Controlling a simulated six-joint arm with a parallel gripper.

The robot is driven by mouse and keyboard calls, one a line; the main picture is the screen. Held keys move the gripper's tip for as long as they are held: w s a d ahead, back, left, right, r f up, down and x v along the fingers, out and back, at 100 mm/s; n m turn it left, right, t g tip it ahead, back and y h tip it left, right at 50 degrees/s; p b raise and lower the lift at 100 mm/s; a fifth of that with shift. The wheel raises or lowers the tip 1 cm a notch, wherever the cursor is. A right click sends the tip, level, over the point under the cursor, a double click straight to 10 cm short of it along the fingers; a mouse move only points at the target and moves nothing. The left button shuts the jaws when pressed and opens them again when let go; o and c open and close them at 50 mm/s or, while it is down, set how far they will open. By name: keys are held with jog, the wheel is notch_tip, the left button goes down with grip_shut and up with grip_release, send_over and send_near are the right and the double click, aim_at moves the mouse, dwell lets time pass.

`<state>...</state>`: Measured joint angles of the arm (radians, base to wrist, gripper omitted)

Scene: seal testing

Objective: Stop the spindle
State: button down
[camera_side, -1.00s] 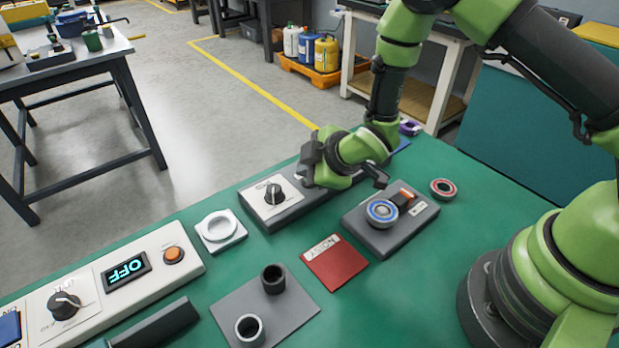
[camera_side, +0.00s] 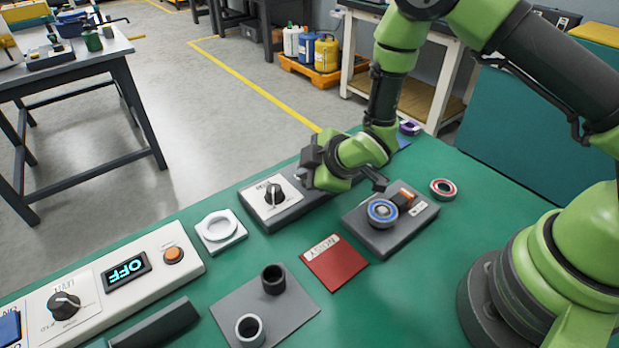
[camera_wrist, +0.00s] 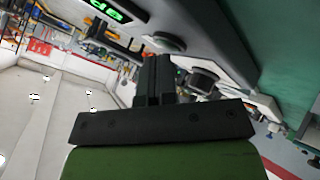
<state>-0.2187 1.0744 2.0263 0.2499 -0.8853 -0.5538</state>
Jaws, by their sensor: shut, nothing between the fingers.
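A dark control box with a white plate and a black knob (camera_side: 274,194) stands at the back middle of the bench. A dark block (camera_side: 405,240) to its right carries a blue-rimmed bearing (camera_side: 382,213) and an orange part; whether the bearing turns cannot be told. My gripper (camera_side: 304,178) is just to the right of the knob, apart from it as far as I can tell. In the wrist view my gripper's fingers (camera_wrist: 154,78) are together and empty. A dark round knob-like part (camera_wrist: 202,80) is seen to their right.
A white panel with an OFF display (camera_side: 126,270), an orange button (camera_side: 174,256) and a dial (camera_side: 64,305) lies at left. A white ring fixture (camera_side: 220,231), a red NOISY mat (camera_side: 335,263), a grey plate with two cups (camera_side: 300,315) and a loose bearing (camera_side: 443,188) lie around.

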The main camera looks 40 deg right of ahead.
jog(key=shift+r, duration=0.8)
jog(key=shift+r, duration=2.45)
